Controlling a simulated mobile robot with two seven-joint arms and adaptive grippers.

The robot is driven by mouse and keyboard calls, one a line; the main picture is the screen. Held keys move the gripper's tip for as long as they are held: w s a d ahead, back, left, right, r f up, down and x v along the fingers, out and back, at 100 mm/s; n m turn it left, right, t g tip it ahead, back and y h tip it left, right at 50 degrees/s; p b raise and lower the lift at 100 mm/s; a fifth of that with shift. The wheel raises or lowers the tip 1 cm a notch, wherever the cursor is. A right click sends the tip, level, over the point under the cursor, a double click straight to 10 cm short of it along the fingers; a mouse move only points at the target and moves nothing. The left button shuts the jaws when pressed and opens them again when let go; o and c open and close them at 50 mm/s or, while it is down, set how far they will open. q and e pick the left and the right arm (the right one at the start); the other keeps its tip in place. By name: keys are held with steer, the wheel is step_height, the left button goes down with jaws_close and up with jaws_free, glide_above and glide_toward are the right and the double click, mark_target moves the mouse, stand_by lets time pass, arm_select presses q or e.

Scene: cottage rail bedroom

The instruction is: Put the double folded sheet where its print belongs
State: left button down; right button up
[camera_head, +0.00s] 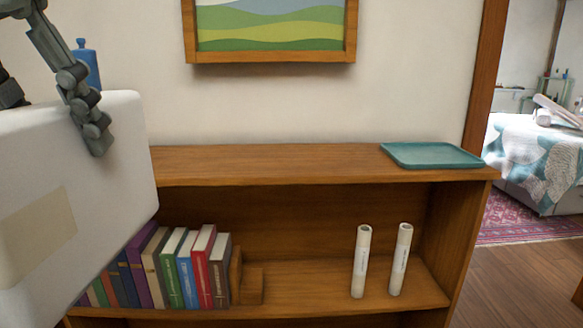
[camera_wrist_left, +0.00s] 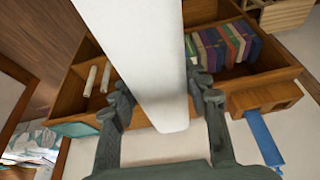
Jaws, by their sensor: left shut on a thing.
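The folded sheet (camera_head: 75,190) is a large white block with rounded edges and a blank-looking beige patch on its near face. It fills the left of the head view. My left gripper (camera_head: 95,140) is shut on it at its top edge; one finger lies over it. In the left wrist view the sheet (camera_wrist_left: 158,60) stands between both fingers of the gripper (camera_wrist_left: 160,108). The sheet is held in the air in front of the bookcase and hides its left part. I cannot read any print on it. My right gripper is not in view.
The wooden bookcase (camera_head: 300,165) has a teal tray (camera_head: 430,156) at the right of its top. Below are several books (camera_head: 190,268) and two white rolls (camera_head: 361,262). A blue bottle (camera_head: 87,62) stands behind the sheet. A doorway at right shows a bed (camera_head: 540,150).

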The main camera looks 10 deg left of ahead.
arm_select(q)
glide_above(146, 226)
steer(key=f, duration=0.6)
steer(key=shift+w+a+f, duration=0.3)
steer(key=shift+w+f, duration=0.05)
steer(key=w+d+f, duration=0.2)
steer(key=f, duration=0.8)
steer(key=w+d+f+m, duration=0.1)
steer(key=w+d+f, duration=0.2)
steer(key=f, duration=0.6)
steer(key=w+d+f, duration=0.2)
steer(key=f, duration=0.8)
steer(key=shift+w+d+f+m+h, duration=0.2)
steer(key=shift+w+f+m+h, duration=0.1)
steer(key=shift+m, duration=0.1)
